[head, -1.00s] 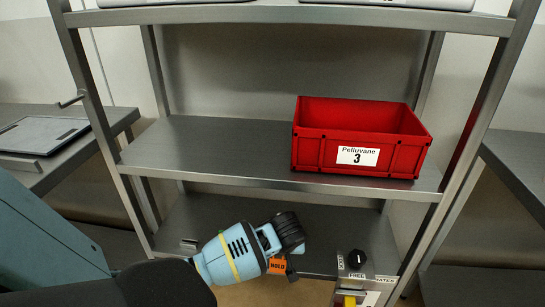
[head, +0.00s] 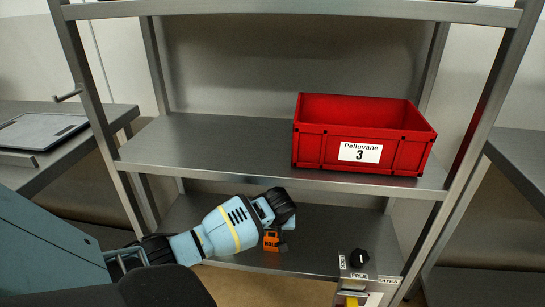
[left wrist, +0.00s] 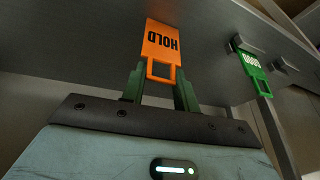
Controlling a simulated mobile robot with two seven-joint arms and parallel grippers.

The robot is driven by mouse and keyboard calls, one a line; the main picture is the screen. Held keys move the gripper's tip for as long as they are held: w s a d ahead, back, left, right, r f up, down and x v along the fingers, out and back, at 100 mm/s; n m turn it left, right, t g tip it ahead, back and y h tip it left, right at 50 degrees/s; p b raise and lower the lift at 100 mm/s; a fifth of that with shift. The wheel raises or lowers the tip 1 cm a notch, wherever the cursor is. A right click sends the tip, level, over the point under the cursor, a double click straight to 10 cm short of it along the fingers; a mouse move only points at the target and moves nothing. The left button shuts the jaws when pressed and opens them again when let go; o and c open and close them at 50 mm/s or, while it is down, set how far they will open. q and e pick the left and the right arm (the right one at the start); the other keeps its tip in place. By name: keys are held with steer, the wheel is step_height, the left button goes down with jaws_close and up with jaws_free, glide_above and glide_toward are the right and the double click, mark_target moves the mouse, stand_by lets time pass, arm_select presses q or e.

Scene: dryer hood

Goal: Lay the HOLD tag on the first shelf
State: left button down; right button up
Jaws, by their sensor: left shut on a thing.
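The orange HOLD tag (head: 271,242) hangs from my left gripper (head: 276,228) in the head view, in front of the lower shelf (head: 335,228). In the left wrist view the HOLD tag (left wrist: 160,42) is upside down, with its looped end between the green fingers of my left gripper (left wrist: 160,88), which is shut on it. The middle shelf (head: 210,145) is higher up, with its left part bare. The frames do not show whether the tag touches any surface. My right gripper is not in view.
A red bin (head: 315,160) labelled Pelluvane 3 fills the middle shelf's right part. A green GOOD tag (left wrist: 252,66) hangs on a peg. Metal posts (head: 95,125) flank the shelves.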

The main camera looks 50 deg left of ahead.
arm_select(q)
steer(key=c, duration=1.1)
jaws_free()
steer(key=shift+o, duration=0.2)
steer(key=shift+d+r+p, duration=0.2)
steer(key=shift+r+p, duration=0.15)
steer(key=shift+r, duration=0.35)
steer(key=s+d+p, duration=0.2)
steer(key=s+d, duration=0.4)
steer(key=d, duration=0.4)
steer(key=shift+d, duration=0.25)
steer(key=shift+f, duration=0.1)
